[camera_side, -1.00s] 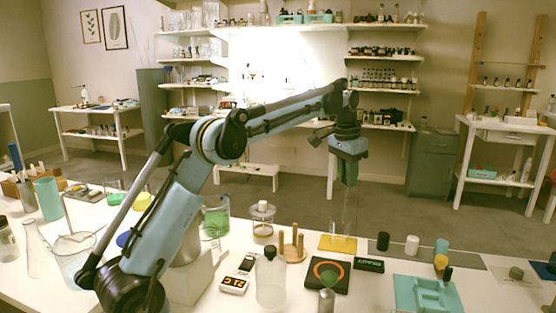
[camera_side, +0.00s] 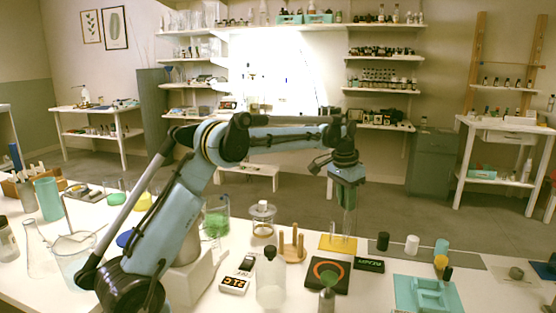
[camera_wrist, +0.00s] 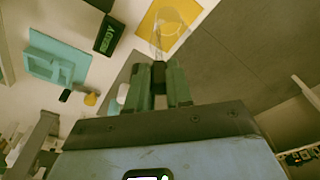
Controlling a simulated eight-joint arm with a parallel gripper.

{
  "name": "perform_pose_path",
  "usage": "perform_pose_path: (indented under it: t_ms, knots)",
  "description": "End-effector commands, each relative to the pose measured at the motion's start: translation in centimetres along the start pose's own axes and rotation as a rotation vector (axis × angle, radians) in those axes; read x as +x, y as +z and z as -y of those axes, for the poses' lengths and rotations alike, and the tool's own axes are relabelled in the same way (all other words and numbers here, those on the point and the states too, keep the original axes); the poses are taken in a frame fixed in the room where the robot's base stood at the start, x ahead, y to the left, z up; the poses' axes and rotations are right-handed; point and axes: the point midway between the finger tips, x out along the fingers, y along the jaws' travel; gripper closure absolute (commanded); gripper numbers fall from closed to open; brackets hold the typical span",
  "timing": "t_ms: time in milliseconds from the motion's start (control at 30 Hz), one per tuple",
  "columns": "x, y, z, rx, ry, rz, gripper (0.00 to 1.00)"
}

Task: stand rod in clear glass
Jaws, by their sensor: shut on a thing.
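My gripper (camera_side: 347,200) is at the right of the side view, pointing down, shut on a thin clear rod (camera_side: 347,222). The rod hangs roughly upright below the fingers. In the wrist view the rod (camera_wrist: 157,42) extends from between the green fingertips (camera_wrist: 159,70). A clear glass (camera_wrist: 171,21) stands on a yellow mat (camera_side: 324,243); its round rim shows in the wrist view and it is faint in the side view. The rod's lower end overlaps the glass's near edge in the wrist view. I cannot tell whether it is inside the glass.
A wooden peg stand (camera_side: 292,247) is left of the mat. A dark pad with an orange ring (camera_side: 340,287) and a black labelled box (camera_side: 369,265) are in front.

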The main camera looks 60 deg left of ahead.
Motion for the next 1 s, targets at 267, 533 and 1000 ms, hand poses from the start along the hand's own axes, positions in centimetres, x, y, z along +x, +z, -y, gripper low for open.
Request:
perform_pose_path:
  t_ms: [267, 533, 1000]
  knots:
    - [0.0, 0.0, 0.0, 0.0, 0.0, 0.0, 0.65]
    - [0.0, 0.0, 0.0, 0.0, 0.0, 0.0, 0.5]
    - [-4.7, 0.0, 0.0, 0.0, 0.0, 0.0, 0.5]
